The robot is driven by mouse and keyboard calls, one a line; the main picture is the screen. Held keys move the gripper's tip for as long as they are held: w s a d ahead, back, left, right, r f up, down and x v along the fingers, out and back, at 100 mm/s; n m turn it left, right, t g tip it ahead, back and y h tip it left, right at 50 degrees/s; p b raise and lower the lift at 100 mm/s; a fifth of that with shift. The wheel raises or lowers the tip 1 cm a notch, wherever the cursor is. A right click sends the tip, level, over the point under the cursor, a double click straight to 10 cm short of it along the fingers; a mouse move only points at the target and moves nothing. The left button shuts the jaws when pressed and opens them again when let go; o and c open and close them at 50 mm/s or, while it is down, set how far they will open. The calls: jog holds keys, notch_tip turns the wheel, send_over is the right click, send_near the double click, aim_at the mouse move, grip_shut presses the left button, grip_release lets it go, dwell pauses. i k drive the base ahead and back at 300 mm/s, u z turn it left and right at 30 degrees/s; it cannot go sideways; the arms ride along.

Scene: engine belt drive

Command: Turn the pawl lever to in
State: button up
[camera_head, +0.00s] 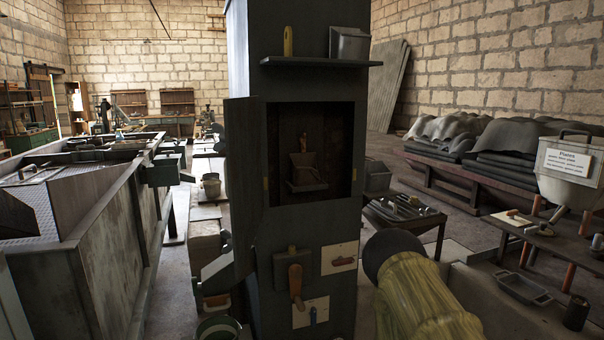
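A tall dark grey cabinet (305,225) stands in the middle of the head view. I cannot tell for certain which of its handles is the pawl lever. A lever with an orange-brown handle (295,281) hangs down from a dark plate on the lower front. To its right, a reddish handle (343,261) lies level on a pale plate. Plate markings are too small to read. My gripper is not in view.
The cabinet door (243,180) stands open at the left of the recess. A shelf (320,62) above holds a yellow-handled tool and a metal box. A large metal tank (95,245) stands left. A bench (540,245) with a signed bucket (570,180) stands right.

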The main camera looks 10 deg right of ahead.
aim_at(341, 260)
jog(key=u, duration=0.05)
jog(key=k, duration=1.2)
jog(key=z, duration=0.75)
jog(key=i, duration=1.65)
jog(key=u, duration=0.45)
